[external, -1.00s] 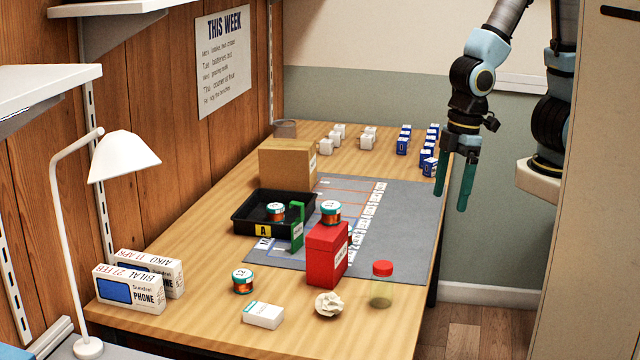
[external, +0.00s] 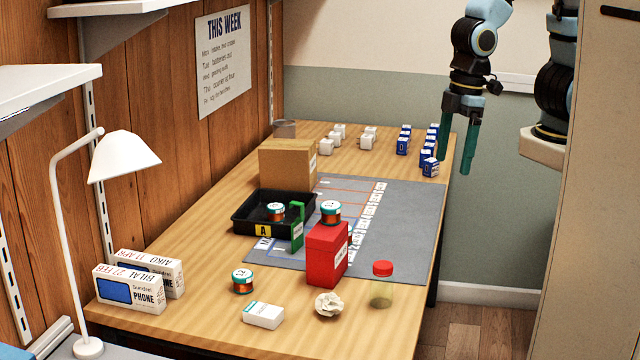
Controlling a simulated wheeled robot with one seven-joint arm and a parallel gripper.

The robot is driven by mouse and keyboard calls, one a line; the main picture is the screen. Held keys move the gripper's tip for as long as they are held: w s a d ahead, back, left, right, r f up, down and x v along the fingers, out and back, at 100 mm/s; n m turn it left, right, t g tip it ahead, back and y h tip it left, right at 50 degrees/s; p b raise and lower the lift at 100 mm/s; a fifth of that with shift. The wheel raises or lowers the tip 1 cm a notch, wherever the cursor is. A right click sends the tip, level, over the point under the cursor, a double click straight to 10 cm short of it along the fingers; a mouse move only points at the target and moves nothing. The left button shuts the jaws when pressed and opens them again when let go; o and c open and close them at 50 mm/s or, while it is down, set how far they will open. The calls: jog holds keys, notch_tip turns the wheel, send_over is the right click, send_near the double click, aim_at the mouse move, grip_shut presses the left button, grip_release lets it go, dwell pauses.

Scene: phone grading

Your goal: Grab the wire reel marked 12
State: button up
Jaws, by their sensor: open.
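The wire reel marked 12 (external: 242,281), copper wound with a teal rim, stands on the bare wood at the front left of the table. A similar reel (external: 330,212) sits on top of the red box. Another similar reel (external: 276,212) is in the black tray; its number is too small to read surely. My gripper (external: 457,158) is open and empty, with teal fingers pointing down. It hangs in the air by the table's right edge at the back, far from all the reels.
The red box (external: 325,262), a green upright piece (external: 297,228) and the black tray (external: 238,222) stand behind the reel. A white box (external: 263,315), crumpled paper (external: 328,304), a red-lidded jar (external: 382,285) and phone boxes (external: 130,290) surround it at the front.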

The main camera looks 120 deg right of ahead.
jog(key=shift+o, duration=0.4)
